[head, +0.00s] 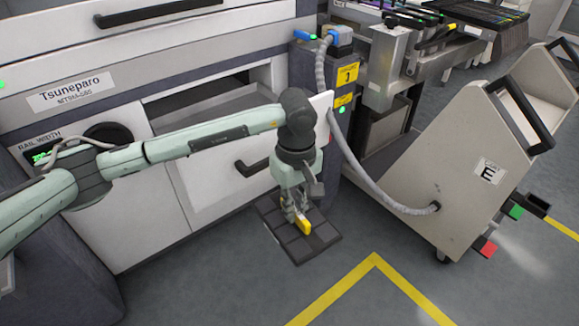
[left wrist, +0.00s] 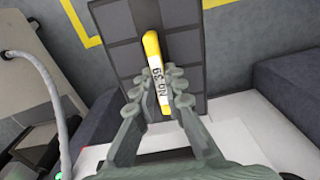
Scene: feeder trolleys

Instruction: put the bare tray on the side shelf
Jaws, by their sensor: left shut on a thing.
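The tray (head: 323,239) is a flat dark panel divided into square fields, with no parts lying on it. A yellow handle (head: 304,226) stands along its middle; the left wrist view shows this handle (left wrist: 151,48) with a white label reading "No 39". My left gripper (head: 296,213) points down and is shut on the handle, its fingers on both sides of the label. The tray shows beyond the fingers in the left wrist view (left wrist: 193,78). Its height over the floor is hard to tell. I cannot make out the side shelf with certainty. My right gripper is out of view.
The white Tsuneparo machine (head: 130,190) with an open recess stands behind and left of the tray. A grey trolley (head: 455,170) marked E stands right, joined by a hose (head: 362,178). The floor in front, with yellow lines (head: 374,262), is clear.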

